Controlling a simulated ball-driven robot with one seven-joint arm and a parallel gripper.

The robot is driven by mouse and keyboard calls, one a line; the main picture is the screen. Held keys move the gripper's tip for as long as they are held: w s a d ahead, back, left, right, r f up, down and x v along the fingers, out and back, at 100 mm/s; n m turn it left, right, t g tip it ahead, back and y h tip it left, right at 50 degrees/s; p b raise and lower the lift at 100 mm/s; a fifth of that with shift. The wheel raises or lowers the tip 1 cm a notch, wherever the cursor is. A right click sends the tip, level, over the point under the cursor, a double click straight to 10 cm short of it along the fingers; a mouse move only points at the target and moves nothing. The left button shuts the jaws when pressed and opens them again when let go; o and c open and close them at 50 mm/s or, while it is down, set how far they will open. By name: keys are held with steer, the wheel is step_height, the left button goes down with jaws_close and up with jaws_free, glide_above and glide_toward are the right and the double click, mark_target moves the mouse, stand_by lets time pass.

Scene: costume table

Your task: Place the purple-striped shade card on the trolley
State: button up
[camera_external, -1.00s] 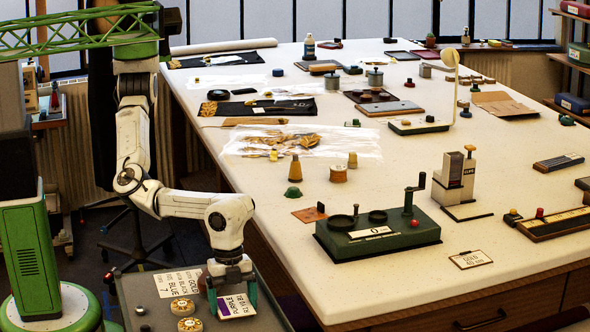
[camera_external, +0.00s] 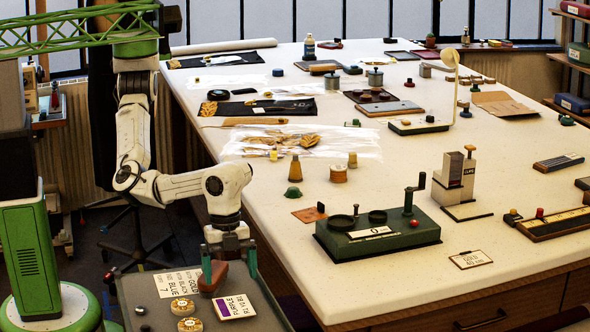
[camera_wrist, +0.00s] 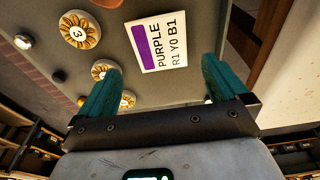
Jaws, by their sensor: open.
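The shade card (camera_external: 234,307) is white with a purple stripe and lies flat on the dark grey trolley top (camera_external: 160,317). In the wrist view the card (camera_wrist: 160,46) reads "PURPLE R1 Y0 B1", with its stripe on the left side. My gripper (camera_external: 229,270) is open and empty, raised above the trolley near the card. In the wrist view its two green fingers (camera_wrist: 160,82) are spread wide, with the card beyond them and apart from both.
A reddish-brown block (camera_external: 213,279) is on the trolley by my gripper. The large cream table (camera_external: 370,285), holding many items, stands to the right.

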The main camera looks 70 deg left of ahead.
steer(key=shift+a+r, duration=0.15)
steer(key=shift+r, duration=0.85)
steer(key=shift+a+r, duration=0.15)
steer(key=shift+r, duration=0.85)
